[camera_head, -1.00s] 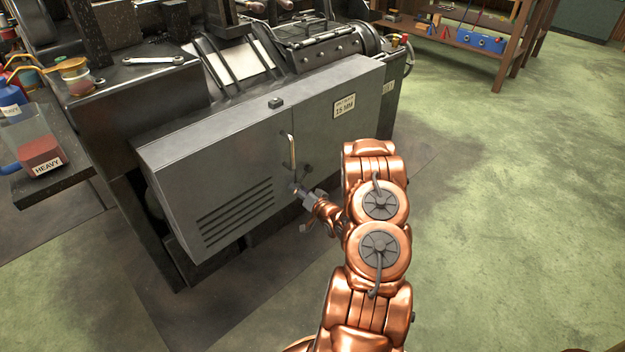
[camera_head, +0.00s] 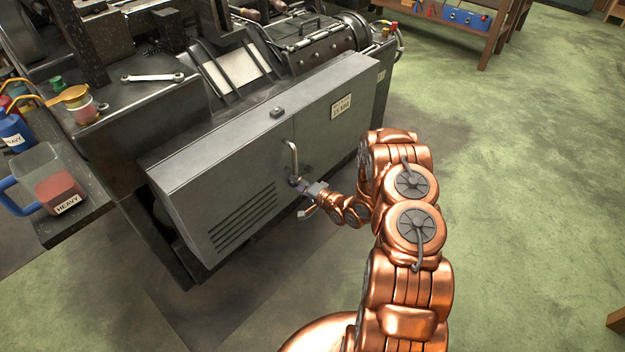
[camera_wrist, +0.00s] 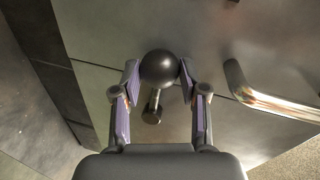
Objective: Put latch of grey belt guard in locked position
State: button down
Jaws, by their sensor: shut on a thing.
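The grey belt guard (camera_head: 215,187) is a long box cover on the front of the machine, with vent slots at lower left. Its latch shows in the wrist view as a dark round knob (camera_wrist: 159,67) with a short stem and small end (camera_wrist: 153,108) on the guard's face. My gripper (camera_wrist: 158,85) is shut on the round knob, with a finger on each side. In the head view, my gripper (camera_head: 303,190) is at the guard's face below the upright handle and hides most of the latch. I cannot tell the latch's exact angle there.
A bar handle (camera_head: 292,158) stands out from the guard just above my gripper; it also shows at right in the wrist view (camera_wrist: 265,101). A jug marked HEAVY (camera_head: 52,188) stands on the left bench. Green floor at right is open.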

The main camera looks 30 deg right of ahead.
jog(key=shift+w+r, duration=0.1)
jog(key=shift+r, duration=0.1)
dwell(0.3)
jog(key=c, duration=0.6)
grip_release()
jog(key=shift+c, duration=0.2)
jog(key=v, duration=1.2)
